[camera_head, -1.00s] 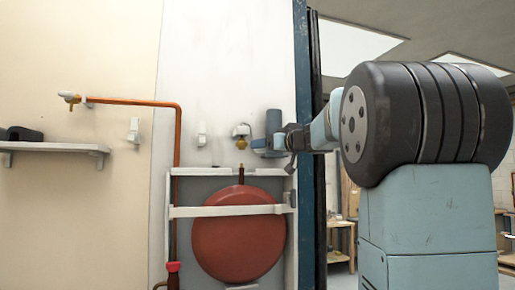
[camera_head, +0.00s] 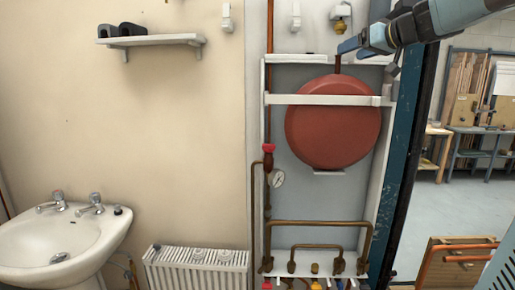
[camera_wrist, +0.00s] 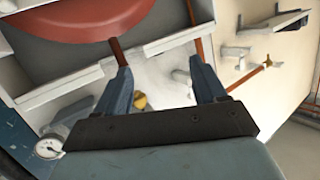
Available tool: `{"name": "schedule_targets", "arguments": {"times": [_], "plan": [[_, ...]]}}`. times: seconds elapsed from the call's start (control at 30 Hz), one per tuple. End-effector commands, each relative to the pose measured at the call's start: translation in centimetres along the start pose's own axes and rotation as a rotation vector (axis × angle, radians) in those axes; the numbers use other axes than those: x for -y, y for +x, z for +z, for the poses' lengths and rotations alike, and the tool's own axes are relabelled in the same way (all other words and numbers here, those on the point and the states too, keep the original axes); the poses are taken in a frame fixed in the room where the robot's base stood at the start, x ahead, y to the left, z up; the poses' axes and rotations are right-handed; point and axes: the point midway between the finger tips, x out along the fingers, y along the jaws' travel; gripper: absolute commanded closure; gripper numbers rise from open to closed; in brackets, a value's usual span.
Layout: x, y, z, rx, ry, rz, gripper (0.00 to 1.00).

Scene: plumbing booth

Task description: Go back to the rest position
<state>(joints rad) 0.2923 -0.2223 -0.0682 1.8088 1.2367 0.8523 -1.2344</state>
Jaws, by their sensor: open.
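My gripper (camera_head: 348,46) shows at the top right of the head view, at the end of my blue-grey arm, which comes in from the upper right. Its tips appear in front of the short pipe above the round red vessel (camera_head: 332,122); I cannot tell how close they are in depth. In the wrist view my gripper (camera_wrist: 163,76) has its two dark fingers spread wide, with nothing held between them. A yellow brass fitting (camera_wrist: 140,100) shows behind the gap, apart from the fingers.
A white frame (camera_head: 330,99) crosses the red vessel. A blue post (camera_head: 402,150) stands right of it. Copper pipes (camera_head: 320,223) run below. A washbasin (camera_head: 60,245), a radiator (camera_head: 200,268) and a shelf (camera_head: 150,41) are at left. Open floor (camera_head: 455,215) shows at right.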

Motion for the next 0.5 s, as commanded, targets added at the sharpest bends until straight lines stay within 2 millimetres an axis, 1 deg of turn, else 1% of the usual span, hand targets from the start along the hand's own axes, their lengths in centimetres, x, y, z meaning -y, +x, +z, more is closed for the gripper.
{"name": "schedule_targets", "arguments": {"times": [0.03, 0.07, 0.1, 0.17, 0.2, 0.27, 0.3, 0.37, 0.4, 0.47, 0.5], "plan": [[2.2, -0.6, 2.5, 0.066, 0.024, -0.010, 0.29], [3.3, -0.8, 4.0, 0.107, 0.039, -0.011, 0.29], [4.5, -1.3, 6.1, 0.162, 0.061, -0.008, 0.29], [6.3, -2.2, 9.2, 0.242, 0.090, 0.002, 0.29], [7.4, -2.8, 11.3, 0.294, 0.107, 0.012, 0.29], [8.8, -3.9, 14.5, 0.370, 0.130, 0.034, 0.29], [9.7, -4.7, 16.6, 0.419, 0.143, 0.051, 0.29], [10.8, -6.0, 19.7, 0.489, 0.159, 0.085, 0.29], [11.4, -7.0, 21.8, 0.532, 0.168, 0.111, 0.29], [12.2, -8.5, 24.8, 0.594, 0.177, 0.155, 0.29], [12.6, -9.5, 26.8, 0.630, 0.181, 0.187, 0.29]]}}
